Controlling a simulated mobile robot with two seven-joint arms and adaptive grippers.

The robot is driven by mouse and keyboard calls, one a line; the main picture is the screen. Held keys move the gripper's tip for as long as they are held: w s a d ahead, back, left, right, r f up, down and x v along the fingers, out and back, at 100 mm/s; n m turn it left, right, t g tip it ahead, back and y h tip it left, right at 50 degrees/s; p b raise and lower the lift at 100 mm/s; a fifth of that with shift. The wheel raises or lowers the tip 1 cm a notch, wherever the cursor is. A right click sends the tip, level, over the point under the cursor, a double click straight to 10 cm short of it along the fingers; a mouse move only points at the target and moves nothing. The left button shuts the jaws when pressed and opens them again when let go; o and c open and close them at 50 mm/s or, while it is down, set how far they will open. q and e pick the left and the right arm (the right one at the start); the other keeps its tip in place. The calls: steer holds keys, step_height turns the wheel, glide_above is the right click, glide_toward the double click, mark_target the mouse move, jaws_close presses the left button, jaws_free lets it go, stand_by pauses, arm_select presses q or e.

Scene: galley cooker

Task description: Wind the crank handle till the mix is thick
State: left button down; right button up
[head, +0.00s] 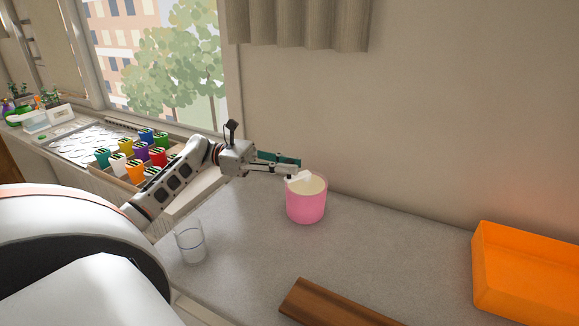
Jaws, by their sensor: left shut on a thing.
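A pink tub (306,206) stands upright on the grey worktop, with a pale cream mix (313,186) showing inside its rim. My left gripper (290,171) reaches in from the left at the tub's rim and is shut on what seems to be the crank handle. A small white piece (301,176) shows at its fingertips over the mix, and a teal bar lies along the fingers. The fingers hide most of the handle, so its shape and how it joins the tub cannot be made out. How thick the mix is cannot be told. My right gripper is not in view.
A clear glass (190,243) stands left of the tub, below my left arm. A brown wooden board (335,304) lies in front, and an orange bin (525,275) stands at right. Several coloured pots (140,155) sit by the window. The worktop right of the tub is clear.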

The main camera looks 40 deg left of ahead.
arm_select(q)
steer(key=shift+w+a+m+g+h, duration=0.15)
steer(key=shift+a+m+g+h, duration=0.15)
steer(key=shift+m+g, duration=0.3)
stand_by(0.3)
steer(key=c, duration=1.9)
jaws_free()
steer(key=shift+w+d, duration=0.1)
steer(key=shift+d, duration=0.05)
step_height(320, 180, up, 10)
